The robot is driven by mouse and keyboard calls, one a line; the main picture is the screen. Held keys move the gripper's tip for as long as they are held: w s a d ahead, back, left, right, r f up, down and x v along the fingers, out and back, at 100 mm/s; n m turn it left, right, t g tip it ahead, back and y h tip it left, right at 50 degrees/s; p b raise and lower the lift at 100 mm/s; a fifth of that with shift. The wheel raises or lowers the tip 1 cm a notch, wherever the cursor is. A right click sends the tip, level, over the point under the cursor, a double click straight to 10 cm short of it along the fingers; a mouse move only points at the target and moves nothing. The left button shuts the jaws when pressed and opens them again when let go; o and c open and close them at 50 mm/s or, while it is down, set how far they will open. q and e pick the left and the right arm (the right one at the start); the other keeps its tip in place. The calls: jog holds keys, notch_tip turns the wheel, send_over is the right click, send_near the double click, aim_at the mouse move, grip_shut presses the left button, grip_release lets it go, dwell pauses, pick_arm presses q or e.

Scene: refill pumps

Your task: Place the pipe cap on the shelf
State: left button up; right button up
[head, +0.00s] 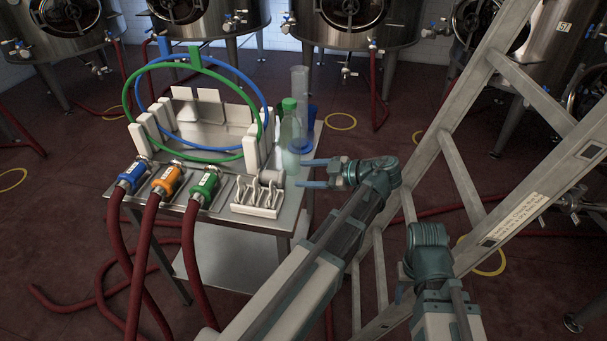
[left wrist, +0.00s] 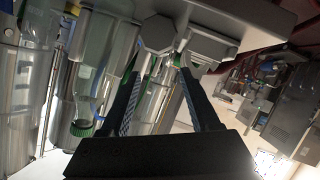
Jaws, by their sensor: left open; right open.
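A small pale grey cylinder (head: 271,178), which may be the pipe cap, sits on the steel cart top behind a white rack; I cannot be sure of it. The cart's lower shelf (head: 235,255) is bare where it shows. My left gripper (head: 312,173) is open at the cart's right edge, its fingers pointing left toward the cylinder and the bottles. In the left wrist view the fingers (left wrist: 165,72) are spread below pale grey angular parts, and I cannot tell whether they touch. My right arm shows at the lower right, but its fingers do not.
A green-capped bottle (head: 290,125) and a blue-collared bottle (head: 300,155) stand close to the left gripper. The white rack (head: 258,196), coloured hose couplings (head: 166,181) and two upright hoops crowd the cart. A ladder (head: 455,170) stands to the right of my left arm.

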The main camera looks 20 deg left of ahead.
pick_arm(q)
jog(key=s+d+f+m+h, duration=0.6)
jog(key=d+m, duration=0.5)
jog(key=m, duration=0.2)
jog(key=s+d+f+m+h, duration=0.6)
jog(key=s+d+f+m, duration=0.2)
jog(key=d+m, duration=0.3)
jog(key=s+m, duration=0.1)
jog(key=m, duration=0.2)
jog(key=shift+s, duration=0.2)
jog(key=shift+s+d+h, duration=0.1)
jog(key=shift+d+h, duration=0.1)
jog(key=shift+h, duration=0.1)
jog(key=shift+c, duration=0.4)
